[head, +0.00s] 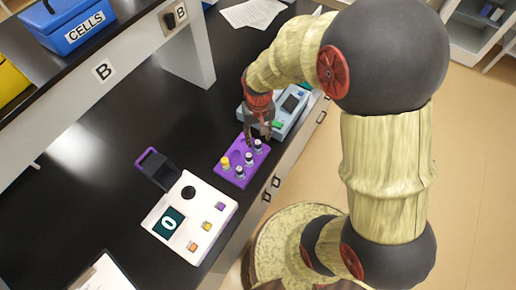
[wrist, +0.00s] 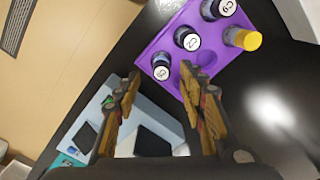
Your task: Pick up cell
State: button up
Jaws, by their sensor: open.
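A purple rack (head: 232,176) on the black bench holds several small vials. It also shows in the wrist view (wrist: 172,42). Three vials have white labelled tops: one nearest my gripper (wrist: 162,70), a middle one (wrist: 188,39) and a far one (wrist: 217,9). Another has a yellow cap (wrist: 244,39) and shows in the head view (head: 225,163). I cannot tell which is the cell vial; the labels are too small to read surely. My gripper (head: 262,136) is open and empty, above the rack's far end. In the wrist view its fingers (wrist: 160,77) are apart, with no vial between them.
A grey-blue device (head: 288,112) stands just beyond the rack. A white device (head: 186,222) with a display reading 0 and an open dark lid (head: 158,170) stands in front. A blue CELLS box (head: 72,28) sits on the shelf. Open bench lies left of the rack.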

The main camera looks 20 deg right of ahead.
aim_at(258, 142)
notch_tip(258, 142, down, 5)
jog(key=shift+w+a+b, duration=0.1)
jog(key=shift+b, duration=0.25)
jog(key=shift+c, duration=0.3)
jog(key=c, duration=1)
jog(key=shift+o, duration=0.2)
jog(key=shift+r, duration=0.1)
